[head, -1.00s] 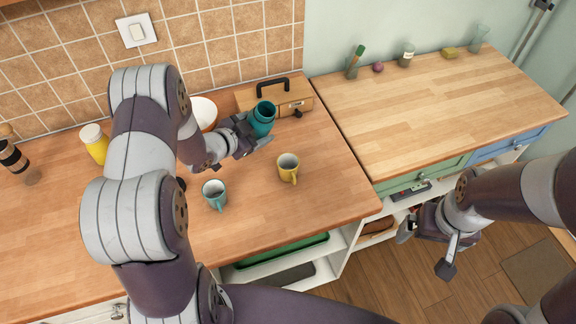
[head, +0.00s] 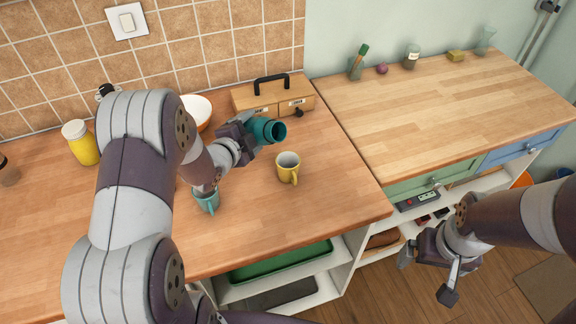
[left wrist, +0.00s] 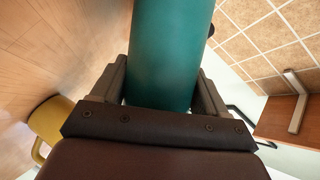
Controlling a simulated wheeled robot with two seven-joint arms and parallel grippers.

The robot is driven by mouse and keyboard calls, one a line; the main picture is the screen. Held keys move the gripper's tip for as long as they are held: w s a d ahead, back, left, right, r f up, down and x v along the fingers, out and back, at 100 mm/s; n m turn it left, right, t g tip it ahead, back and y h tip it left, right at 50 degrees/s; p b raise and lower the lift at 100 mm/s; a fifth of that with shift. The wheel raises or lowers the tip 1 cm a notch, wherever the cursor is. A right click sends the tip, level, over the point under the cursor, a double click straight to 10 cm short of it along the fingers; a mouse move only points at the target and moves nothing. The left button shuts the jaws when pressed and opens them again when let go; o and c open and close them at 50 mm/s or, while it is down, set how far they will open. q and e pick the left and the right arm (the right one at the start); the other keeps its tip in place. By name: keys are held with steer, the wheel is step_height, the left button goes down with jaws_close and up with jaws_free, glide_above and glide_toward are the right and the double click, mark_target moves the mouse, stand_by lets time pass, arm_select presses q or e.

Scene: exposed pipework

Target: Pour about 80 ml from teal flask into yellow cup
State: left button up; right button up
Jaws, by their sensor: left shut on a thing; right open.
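The teal flask (head: 268,131) is held in my left gripper (head: 250,134), tilted with its open mouth toward the right, above the counter. In the left wrist view the flask (left wrist: 168,50) fills the space between the fingers. The yellow cup (head: 288,168) stands upright on the counter, below and slightly right of the flask's mouth, apart from it; part of it shows in the left wrist view (left wrist: 48,122). No liquid stream is visible, and the flask's contents cannot be seen. My right gripper (head: 428,272) is open and empty, in front of the shelves at the right.
A teal mug (head: 207,201) stands left of the yellow cup, partly behind my left arm. A wooden box with a black handle (head: 256,97) and a white bowl (head: 197,108) are behind. A yellow jar (head: 80,143) stands at left. The right counter (head: 440,115) is mostly clear.

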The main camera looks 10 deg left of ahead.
mark_target(249, 131)
arm_select(q)
steer(key=shift+w+a+f+m+t+y+b, duration=0.15)
steer(key=shift+f+m+y+b, duration=0.2)
steer(key=shift+b, duration=0.3)
steer(key=shift+a+f+m+t+y+b, duration=0.1)
steer(key=shift+m+t+b, duration=0.05)
steer(key=shift+m+b, duration=0.4)
steer(key=shift+d+r+m+t+b, duration=0.3)
steer(key=shift+r+m+t+b, duration=0.25)
steer(key=shift+r+b, duration=0.45)
steer(key=shift+d+r+m+y+b, duration=0.1)
steer(key=shift+r+m+y+b, duration=0.15)
steer(key=shift+r+m+b, duration=0.5)
stand_by(1.0)
steer(key=shift+s+d+f+b, duration=0.1)
steer(key=shift+s+f+b, duration=0.2)
steer(key=shift+s+d+r+t+b, duration=0.2)
steer(key=shift+r+t+b, duration=0.2)
steer(key=shift+b, duration=0.3)
stand_by(1.0)
